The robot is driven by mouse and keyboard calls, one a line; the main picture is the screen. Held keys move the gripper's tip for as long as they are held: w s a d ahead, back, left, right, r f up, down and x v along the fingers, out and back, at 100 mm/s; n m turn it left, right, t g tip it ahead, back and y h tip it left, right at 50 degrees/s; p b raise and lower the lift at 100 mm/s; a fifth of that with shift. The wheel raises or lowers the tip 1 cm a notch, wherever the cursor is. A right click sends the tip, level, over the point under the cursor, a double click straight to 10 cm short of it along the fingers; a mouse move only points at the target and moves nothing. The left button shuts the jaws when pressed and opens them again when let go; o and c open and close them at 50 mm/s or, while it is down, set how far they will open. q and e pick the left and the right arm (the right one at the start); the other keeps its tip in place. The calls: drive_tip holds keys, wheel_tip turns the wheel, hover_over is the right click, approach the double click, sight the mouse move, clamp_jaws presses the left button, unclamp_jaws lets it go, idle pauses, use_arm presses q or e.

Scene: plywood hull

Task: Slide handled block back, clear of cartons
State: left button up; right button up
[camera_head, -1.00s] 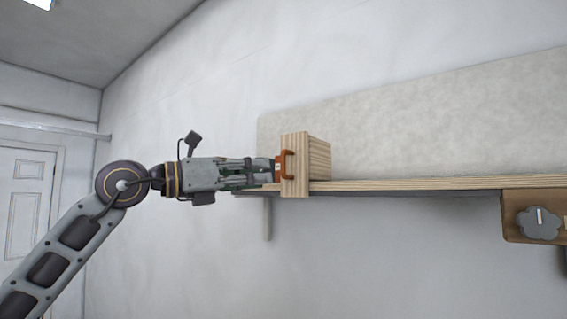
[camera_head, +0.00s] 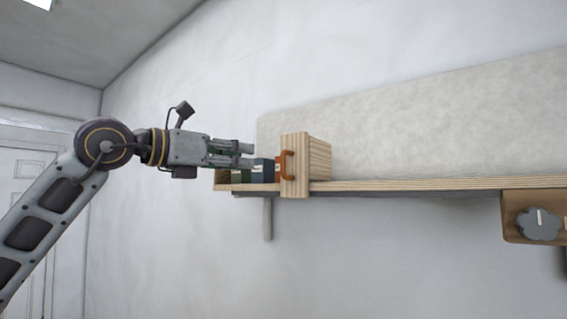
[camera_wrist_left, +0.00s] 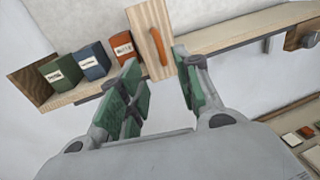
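The handled block (camera_head: 295,175) is pale wood with an orange handle (camera_head: 287,165) and stands upright on the shelf. The block (camera_wrist_left: 146,22) and handle (camera_wrist_left: 156,40) also show in the left wrist view. To its left stand a red-orange carton (camera_wrist_left: 123,48), a dark blue carton (camera_wrist_left: 91,61) and a green carton (camera_wrist_left: 58,71). The red-orange one is closest to the block. My left gripper (camera_head: 252,155) is open and empty, just left of the handle and in front of the cartons, which it partly hides in the head view. My right gripper is in neither view.
The wooden shelf (camera_head: 420,185) runs right from the block and is clear there, with a pale panel (camera_head: 440,115) behind. A low wooden end piece (camera_wrist_left: 28,86) closes its left end. A brown box with a grey knob (camera_head: 538,222) hangs below at right.

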sight(284, 171)
use_arm(q)
drive_tip(key=shift+p+x, duration=2.5)
drive_tip(key=shift+x, duration=4.3)
clamp_jaws()
